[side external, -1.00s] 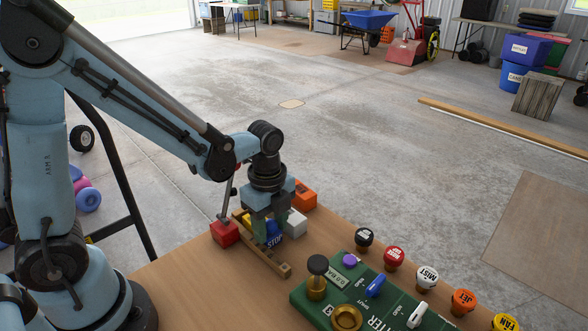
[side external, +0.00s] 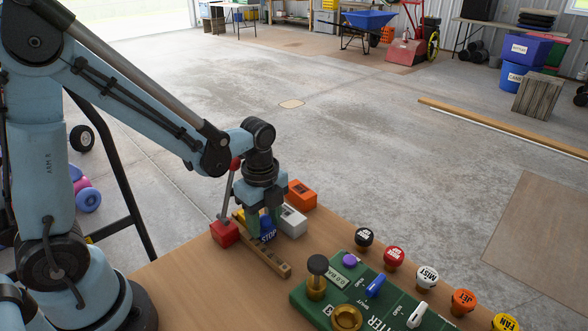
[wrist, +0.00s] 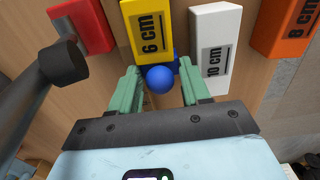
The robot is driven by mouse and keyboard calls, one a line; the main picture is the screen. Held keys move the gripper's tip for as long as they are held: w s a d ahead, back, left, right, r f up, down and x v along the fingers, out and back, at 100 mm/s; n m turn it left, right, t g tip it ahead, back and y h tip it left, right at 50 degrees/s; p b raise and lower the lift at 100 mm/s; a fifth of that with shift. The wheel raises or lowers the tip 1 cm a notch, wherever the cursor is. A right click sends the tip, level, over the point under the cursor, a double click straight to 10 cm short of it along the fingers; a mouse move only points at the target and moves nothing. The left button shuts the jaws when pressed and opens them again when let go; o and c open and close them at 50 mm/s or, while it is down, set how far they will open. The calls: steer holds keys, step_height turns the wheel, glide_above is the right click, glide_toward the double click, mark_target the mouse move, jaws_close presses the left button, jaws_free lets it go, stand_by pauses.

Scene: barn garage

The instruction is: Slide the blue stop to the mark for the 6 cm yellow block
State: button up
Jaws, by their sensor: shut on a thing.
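The blue stop (side external: 268,236), lettered STOP, is at the wooden rail (side external: 275,264) on the table. My gripper (side external: 264,220) points down and is shut on the stop. In the wrist view the stop's round blue knob (wrist: 160,79) shows between my green fingers. The yellow block (wrist: 153,28), labelled 6 cm, lies just beyond the knob. Only a sliver of the yellow block (side external: 239,214) shows beside my gripper in the side view. I cannot make out the marks on the rail.
A red block-like base (side external: 224,234) with a lever stands close left of my gripper. A white 10 cm block (wrist: 215,45) and an orange 8 cm block (wrist: 284,25) lie to the right. A green panel (side external: 345,295) with knobs stands at the front right.

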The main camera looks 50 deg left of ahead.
mark_target(264, 215)
steer(key=o, duration=0.6)
steer(key=shift+a, duration=0.15)
steer(key=shift+r, duration=3.5)
steer(key=shift+f, duration=2.9)
steer(key=shift+r, duration=0.1)
